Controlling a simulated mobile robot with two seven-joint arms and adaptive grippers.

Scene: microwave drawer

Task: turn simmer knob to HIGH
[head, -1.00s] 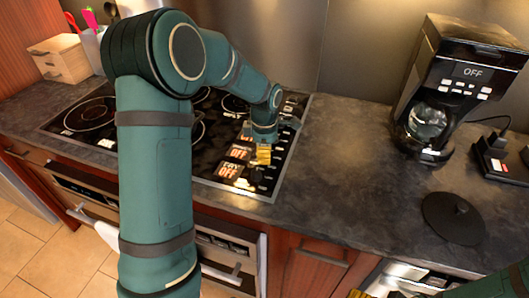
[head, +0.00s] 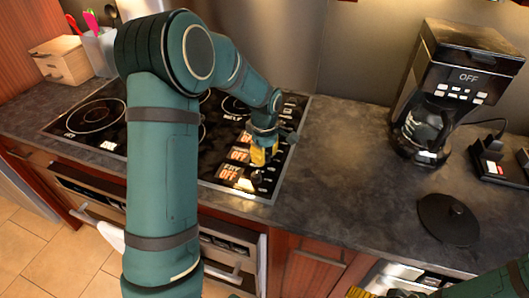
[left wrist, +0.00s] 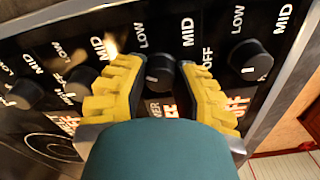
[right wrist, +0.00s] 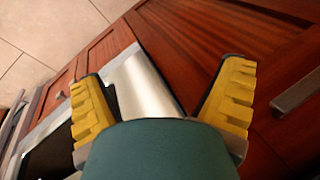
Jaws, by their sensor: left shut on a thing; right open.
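In the left wrist view my left gripper (left wrist: 160,90) has its yellow fingers on both sides of a black knob (left wrist: 160,70) and is shut on it. In the head view my left gripper (head: 262,154) reaches down to the knob row on the cooktop's right side and hides the held knob. My right gripper (right wrist: 165,100) is open and empty, low in front of the cabinets; a yellow fingertip shows at the head view's bottom edge.
Another knob (left wrist: 250,60) sits right of the held one, and more knobs sit to its left. Orange OFF displays (head: 230,172) line the cooktop. A coffee maker (head: 450,90) and a dark round lid (head: 447,220) stand on the right counter. The counter between is clear.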

